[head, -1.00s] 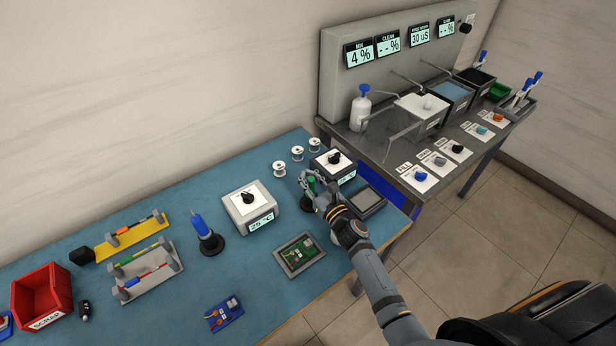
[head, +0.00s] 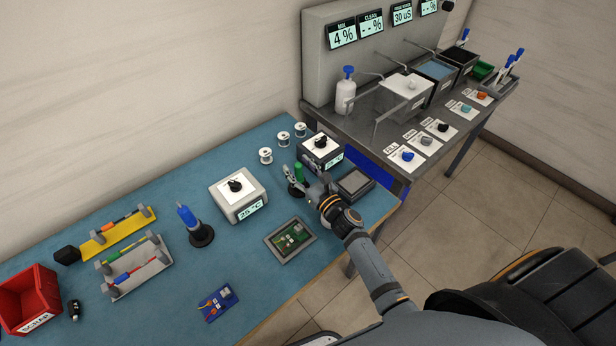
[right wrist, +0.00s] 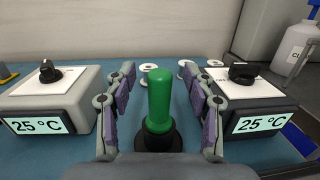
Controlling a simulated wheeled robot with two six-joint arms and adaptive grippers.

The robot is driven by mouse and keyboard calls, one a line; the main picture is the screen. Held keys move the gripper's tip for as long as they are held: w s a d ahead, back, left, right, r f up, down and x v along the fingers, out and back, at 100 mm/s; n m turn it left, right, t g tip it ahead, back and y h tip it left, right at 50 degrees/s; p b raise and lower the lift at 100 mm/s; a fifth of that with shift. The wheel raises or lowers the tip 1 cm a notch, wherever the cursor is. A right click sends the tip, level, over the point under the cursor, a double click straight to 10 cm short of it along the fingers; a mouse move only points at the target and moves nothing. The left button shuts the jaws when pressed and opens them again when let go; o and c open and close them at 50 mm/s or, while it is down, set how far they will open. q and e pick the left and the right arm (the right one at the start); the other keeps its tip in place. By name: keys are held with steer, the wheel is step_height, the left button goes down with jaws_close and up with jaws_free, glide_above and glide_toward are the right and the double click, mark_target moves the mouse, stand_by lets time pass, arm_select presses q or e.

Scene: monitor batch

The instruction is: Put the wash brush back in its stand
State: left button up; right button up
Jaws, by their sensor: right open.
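The green-handled wash brush (head: 299,172) stands upright in a round black stand (head: 295,190) on the blue bench. The right wrist view shows the green handle (right wrist: 159,98) and the black stand (right wrist: 159,140) in the centre. My right gripper (head: 305,178) is open at the handle, its fingers on either side with a visible gap to each. In the wrist view the gripper (right wrist: 160,105) holds nothing. The brush's lower end is hidden in the stand. My left gripper is not in view.
Two 25 °C dial boxes (head: 238,196) (head: 320,152) flank the brush. White spools (head: 283,139) lie behind it. A grey tray (head: 354,184) is to the right, and a circuit board in a frame (head: 290,240) is in front. A blue tool in a black stand (head: 190,222) stands left.

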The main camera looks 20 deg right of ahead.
steer(key=v, duration=1)
steer(key=shift+s, duration=0.1)
